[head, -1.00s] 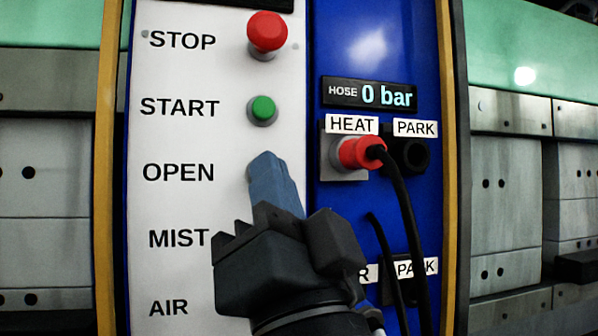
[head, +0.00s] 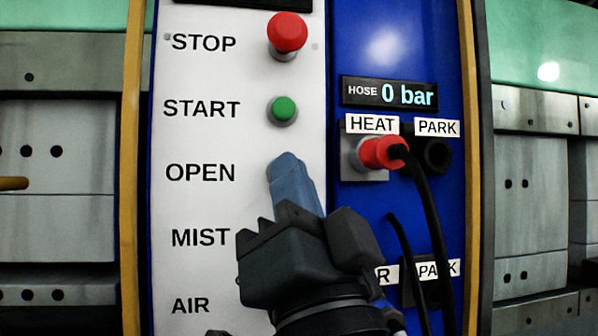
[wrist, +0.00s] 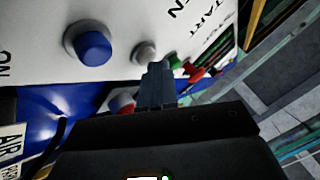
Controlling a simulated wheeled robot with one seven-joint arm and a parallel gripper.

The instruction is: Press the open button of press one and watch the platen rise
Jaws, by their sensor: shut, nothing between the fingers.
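The white button panel (head: 180,140) in the head view carries the labels STOP, START, OPEN, MIST and AIR. My gripper (head: 287,160) is shut and empty, its blue-grey fingertips level with the OPEN label (head: 201,172), hiding that row's button there. In the wrist view a pale grey button (wrist: 145,52), apparently the OPEN one, stands just beyond the fingertips (wrist: 158,68). I cannot tell whether they touch. A blue button (wrist: 92,46) is to its left and a green button (wrist: 169,59) to its right. No label shows which press is press one.
The red STOP button (head: 287,34) and green START button (head: 283,110) are above my gripper. To the right, a red plug (head: 380,152) sits at HEAT, with a black hose (head: 425,220) hanging down. The display (head: 390,93) reads 0 bar. Grey press blocks flank the panel.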

